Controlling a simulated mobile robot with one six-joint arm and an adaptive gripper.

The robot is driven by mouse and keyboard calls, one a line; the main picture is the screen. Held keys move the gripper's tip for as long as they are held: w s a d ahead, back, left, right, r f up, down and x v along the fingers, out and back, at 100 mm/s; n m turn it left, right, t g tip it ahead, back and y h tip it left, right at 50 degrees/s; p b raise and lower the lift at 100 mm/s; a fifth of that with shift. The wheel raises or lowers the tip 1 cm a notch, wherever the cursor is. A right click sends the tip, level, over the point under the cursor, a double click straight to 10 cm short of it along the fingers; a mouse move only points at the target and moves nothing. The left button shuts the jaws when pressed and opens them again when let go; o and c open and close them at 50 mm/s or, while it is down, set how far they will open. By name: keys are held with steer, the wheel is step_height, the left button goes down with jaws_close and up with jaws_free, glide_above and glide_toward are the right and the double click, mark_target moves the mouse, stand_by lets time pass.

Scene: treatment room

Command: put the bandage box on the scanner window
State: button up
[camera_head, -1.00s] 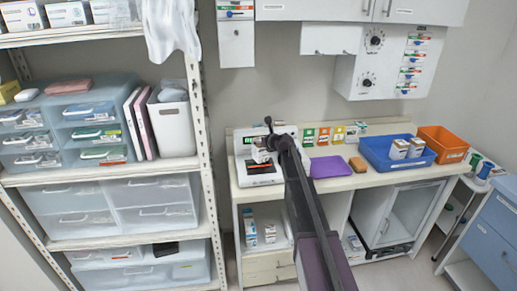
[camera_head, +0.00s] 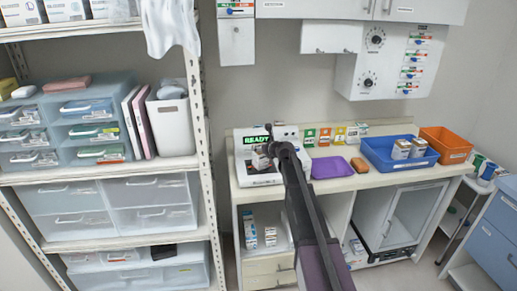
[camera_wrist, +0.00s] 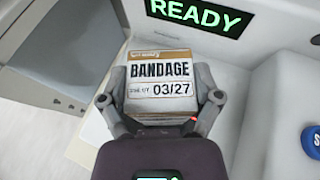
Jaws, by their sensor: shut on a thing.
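The bandage box (camera_wrist: 160,72) is white and tan, printed "BANDAGE" and "03/27", and sits between the two fingers of my gripper (camera_wrist: 161,98) in the wrist view. My gripper is shut on it. In the head view the box (camera_head: 260,161) is small and partly covered by my arm, in front of the white scanner (camera_head: 242,166). The scanner's screen shows green "READY" (camera_wrist: 195,14). I cannot make out the scanner window; the box and gripper cover that area. A small red glow shows beside the box. I cannot tell whether the box touches the scanner.
A purple tray (camera_head: 332,168), an orange-brown block (camera_head: 359,164), a blue bin (camera_head: 377,152) with boxes and an orange bin (camera_head: 445,143) are on the counter to the right. A shelf rack (camera_head: 205,130) stands left. A blue round button (camera_wrist: 313,141) is at the wrist view's right.

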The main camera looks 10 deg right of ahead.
steer(key=o, duration=1)
steer(key=shift+c, duration=0.2)
steer(key=shift+r, duration=0.1)
steer(key=shift+s+r+p, duration=0.1)
steer(key=shift+r+p, duration=0.05)
steer(key=shift+p, duration=0.2)
steer(key=p+v, duration=0.4)
steer(key=v, duration=0.7)
steer(key=shift+s+r, duration=0.2)
steer(key=shift+s, duration=0.15)
steer(key=shift+d, duration=0.15)
